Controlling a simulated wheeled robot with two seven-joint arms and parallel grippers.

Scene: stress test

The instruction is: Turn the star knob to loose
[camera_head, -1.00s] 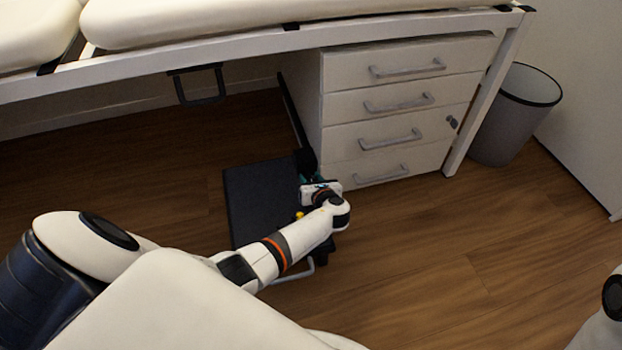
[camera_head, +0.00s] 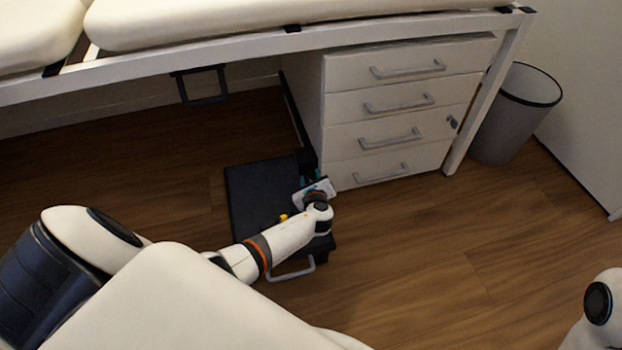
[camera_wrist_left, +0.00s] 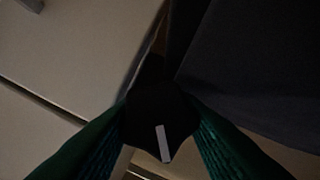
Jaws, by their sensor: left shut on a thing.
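The star knob (camera_wrist_left: 150,112) is a black lobed knob with a white mark line, seen in the left wrist view between the green finger pads. My left gripper (camera_head: 312,174) is low beside the drawer cabinet, at the back right of a dark flat platform (camera_head: 255,190). Its jaws are shut on the knob, with a pad on each side. In the head view the gripper and wrist hide the knob. The white line points down and slightly right in the wrist view. My right gripper is out of view.
A white drawer cabinet (camera_head: 345,143) with grey handles stands close to the right of the gripper, under a padded bench (camera_head: 300,20). A grey bin (camera_head: 512,125) stands farther right. A grey handle (camera_head: 292,273) sticks out at the platform's front. The wooden floor at right is clear.

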